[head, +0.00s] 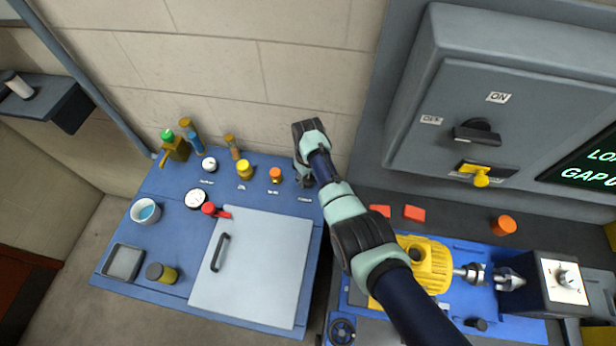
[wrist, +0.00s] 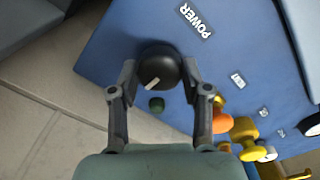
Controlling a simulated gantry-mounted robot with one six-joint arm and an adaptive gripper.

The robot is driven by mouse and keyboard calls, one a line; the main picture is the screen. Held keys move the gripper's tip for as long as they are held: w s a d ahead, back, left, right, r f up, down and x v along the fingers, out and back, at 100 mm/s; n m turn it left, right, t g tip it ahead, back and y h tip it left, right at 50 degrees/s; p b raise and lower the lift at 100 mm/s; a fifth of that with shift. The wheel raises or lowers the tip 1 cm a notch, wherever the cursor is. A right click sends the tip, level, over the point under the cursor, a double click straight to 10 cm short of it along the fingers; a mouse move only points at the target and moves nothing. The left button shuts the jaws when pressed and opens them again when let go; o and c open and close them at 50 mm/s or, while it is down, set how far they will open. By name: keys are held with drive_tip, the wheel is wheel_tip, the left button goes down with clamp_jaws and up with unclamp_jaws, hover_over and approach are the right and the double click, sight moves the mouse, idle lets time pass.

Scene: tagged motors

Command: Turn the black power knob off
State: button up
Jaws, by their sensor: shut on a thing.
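The black power knob (wrist: 158,70) is round with a white pointer line, on a blue panel beside a white "POWER" label (wrist: 195,20) in the wrist view. The line slants, running toward the lower left of the knob. My gripper (wrist: 157,76) is shut on the knob, one finger on each side. In the head view my gripper (head: 304,180) reaches down to the back right corner of the blue bench (head: 160,230) and mostly hides the knob. A small dark green lamp (wrist: 157,104) sits beside the knob.
A grey wall cabinet (head: 460,60) with a black ON/OFF switch (head: 477,132) is to the right. A yellow motor (head: 428,262) lies beside my arm.

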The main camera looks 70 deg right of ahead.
sight(308, 180)
idle(0.4)
drive_tip(key=o, duration=1.2)
drive_tip(key=shift+c, duration=0.2)
wheel_tip(308, 180, up, 12)
